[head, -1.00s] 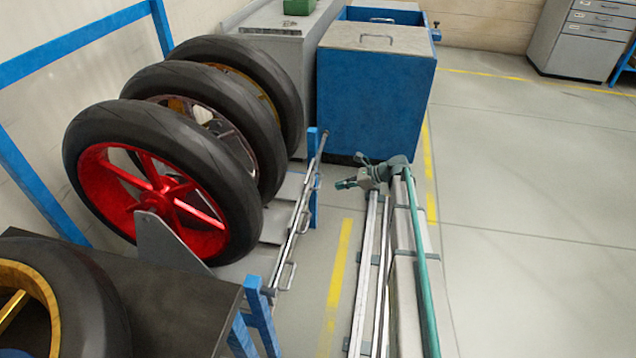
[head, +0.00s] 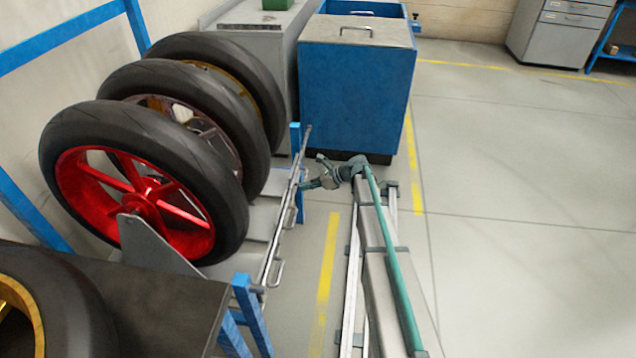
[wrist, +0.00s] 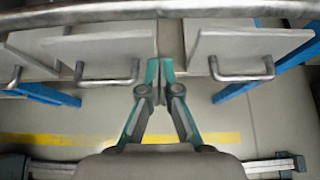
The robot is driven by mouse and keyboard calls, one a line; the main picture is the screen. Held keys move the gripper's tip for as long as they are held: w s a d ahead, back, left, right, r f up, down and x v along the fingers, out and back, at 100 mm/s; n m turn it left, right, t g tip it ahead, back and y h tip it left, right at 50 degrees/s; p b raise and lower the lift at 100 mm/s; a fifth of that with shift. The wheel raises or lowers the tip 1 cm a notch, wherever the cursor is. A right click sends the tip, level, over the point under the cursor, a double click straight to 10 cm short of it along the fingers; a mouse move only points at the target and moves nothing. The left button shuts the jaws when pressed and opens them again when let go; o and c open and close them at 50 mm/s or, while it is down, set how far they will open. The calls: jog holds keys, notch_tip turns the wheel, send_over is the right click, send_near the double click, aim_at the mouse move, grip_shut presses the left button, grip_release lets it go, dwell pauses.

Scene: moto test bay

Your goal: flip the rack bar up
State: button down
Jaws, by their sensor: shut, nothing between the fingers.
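The rack bar (head: 274,237) is a long silver rod along the front of the wheel rack, with small U-shaped handles. In the wrist view the bar (wrist: 120,12) crosses the top edge, and handles hang below it, including a right one (wrist: 243,76) and a left one (wrist: 107,79). My gripper (head: 303,185) is beside the bar, toward its far half. In the wrist view my gripper (wrist: 160,66) is shut and empty, with its fingertips between these two handles and below the bar in the picture. I cannot tell whether it touches anything.
Wheels with black tyres, the nearest with a red rim (head: 140,190), stand in the rack behind the bar. Blue posts (head: 296,170) stand at the rack's front. A blue cabinet (head: 355,95) is beyond my arm. The floor (head: 520,200) to the right is clear.

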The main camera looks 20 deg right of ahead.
jog(key=shift+w+a+r, duration=0.2)
jog(key=shift+a+r, duration=0.25)
jog(key=shift+r, duration=0.4)
jog(key=shift+w+a+r, duration=0.2)
jog(key=shift+a+r, duration=0.2)
jog(key=shift+r, duration=0.4)
jog(key=shift+r, duration=0.1)
